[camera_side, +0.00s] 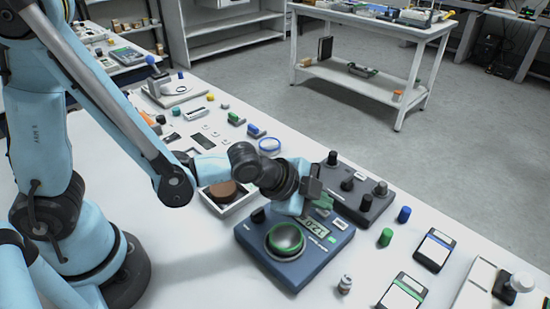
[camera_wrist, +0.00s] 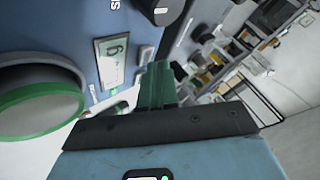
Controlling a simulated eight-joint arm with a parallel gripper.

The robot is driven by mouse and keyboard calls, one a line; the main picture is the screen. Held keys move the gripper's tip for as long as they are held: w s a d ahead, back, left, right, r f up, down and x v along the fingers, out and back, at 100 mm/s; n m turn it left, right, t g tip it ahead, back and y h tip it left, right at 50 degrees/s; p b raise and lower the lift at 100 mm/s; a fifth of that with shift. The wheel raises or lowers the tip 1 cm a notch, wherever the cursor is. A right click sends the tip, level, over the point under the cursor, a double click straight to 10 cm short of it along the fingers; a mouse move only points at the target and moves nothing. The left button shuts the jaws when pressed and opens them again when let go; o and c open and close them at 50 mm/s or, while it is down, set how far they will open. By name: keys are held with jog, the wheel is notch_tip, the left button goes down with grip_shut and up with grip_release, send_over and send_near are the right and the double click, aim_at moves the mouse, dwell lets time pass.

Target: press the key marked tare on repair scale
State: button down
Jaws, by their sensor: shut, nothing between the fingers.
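A blue scale (camera_side: 262,262) stands on the white table, with a round green-rimmed pan (camera_side: 285,239) and a grey display beside the pan. The wrist view shows the scale's blue body (camera_wrist: 65,22), part of the pan's green rim (camera_wrist: 42,112) and the display (camera_wrist: 113,47). My gripper (camera_side: 322,205) is shut and empty, with its green fingertips low over the display end of the scale. The fingers also show in the wrist view (camera_wrist: 158,82) beside the display. I cannot read a tare marking. I cannot tell whether the fingertips touch the scale.
A dark box with black knobs (camera_side: 353,205) stands close behind the scale. A white tray with a brown round piece (camera_side: 222,189) is to its left. Green (camera_side: 385,237) and blue (camera_side: 404,214) cylinders and a small jar (camera_side: 345,284) stand to the right.

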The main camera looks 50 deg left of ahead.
jog(key=shift+f, duration=0.35)
dwell(0.7)
jog(key=shift+r, duration=0.8)
jog(key=shift+r, duration=0.1)
jog(key=shift+r, duration=2.45)
jog(key=s+a+r+n+y, duration=0.1)
jog(key=s+a+n+y, duration=0.1)
jog(key=s+a+n, duration=0.2)
jog(key=s+a+r+n+g+y, duration=0.1)
jog(key=s+a+n, duration=0.3)
jog(key=a+n, duration=0.5)
jog(key=a+r, duration=0.1)
jog(key=a, duration=0.3)
jog(key=shift+s+a+r+n+y, duration=0.2)
jog(key=shift+a+r+n+y, duration=0.1)
jog(key=shift+a+n+y, duration=0.1)
